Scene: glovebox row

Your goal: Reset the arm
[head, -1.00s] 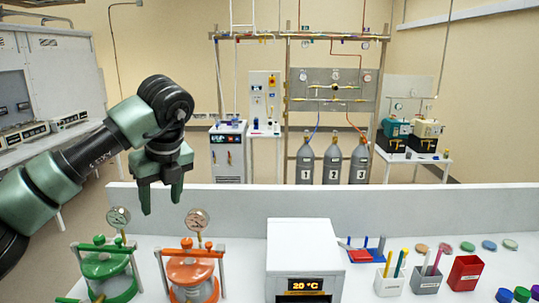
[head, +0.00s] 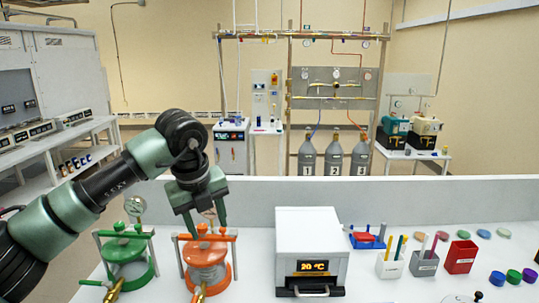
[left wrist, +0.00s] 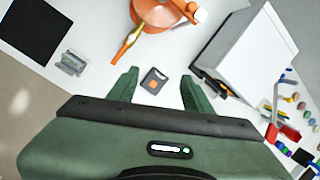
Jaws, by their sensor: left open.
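My left arm reaches in from the left in the head view. My left gripper (head: 207,232) hangs above the bench, in front of the orange clamped vessel (head: 206,254) in the picture, its fingers apart and nothing between them. In the left wrist view the open left gripper (left wrist: 158,85) points down at the white bench top. A small dark square item with an orange mark (left wrist: 153,81) lies on the bench between the fingertips in that picture, below them. My right gripper is not in view.
A green clamped vessel (head: 127,255) stands left of the orange one. A white box reading 20 °C (head: 312,235) stands to the right. Pen holders (head: 391,265), a red bin (head: 461,257) and colored caps are farther right. A low wall (head: 400,200) runs along the bench back.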

